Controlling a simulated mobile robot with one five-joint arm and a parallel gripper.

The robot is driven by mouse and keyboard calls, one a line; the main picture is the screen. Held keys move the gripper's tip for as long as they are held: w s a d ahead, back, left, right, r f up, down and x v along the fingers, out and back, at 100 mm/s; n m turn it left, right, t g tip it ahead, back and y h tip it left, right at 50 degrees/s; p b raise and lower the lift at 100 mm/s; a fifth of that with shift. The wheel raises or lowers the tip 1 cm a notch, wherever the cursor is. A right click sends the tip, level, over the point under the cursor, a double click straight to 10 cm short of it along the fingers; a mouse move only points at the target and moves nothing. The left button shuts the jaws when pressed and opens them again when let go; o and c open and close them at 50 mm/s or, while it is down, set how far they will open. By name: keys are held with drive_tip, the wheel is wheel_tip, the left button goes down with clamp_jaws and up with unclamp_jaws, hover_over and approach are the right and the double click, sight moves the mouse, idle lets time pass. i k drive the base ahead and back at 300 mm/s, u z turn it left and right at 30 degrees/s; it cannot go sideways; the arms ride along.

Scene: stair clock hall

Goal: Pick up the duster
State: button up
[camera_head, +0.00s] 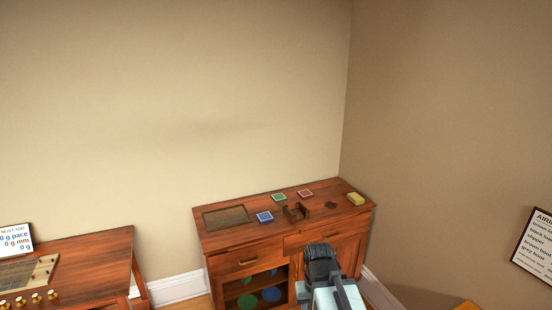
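A small yellow folded-looking block (356,198), which looks like the duster, lies on the right end of the wooden cabinet top (252,238). My gripper (321,252) shows at the bottom of the view, in front of the cabinet, below and left of the yellow block and apart from it. It is dark and seen from behind, so its fingertips are hidden. I cannot tell whether it is open or shut.
On the cabinet top are a dark inset panel (227,217), blue (265,217), green (279,198) and red (305,194) tiles, a brown wooden holder (296,212) and a dark round spot (331,205). Another wooden table (90,262) stands left. Walls close the corner behind.

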sight(354, 198)
drive_tip(key=i, duration=2.8)
drive_tip(key=u, duration=0.6)
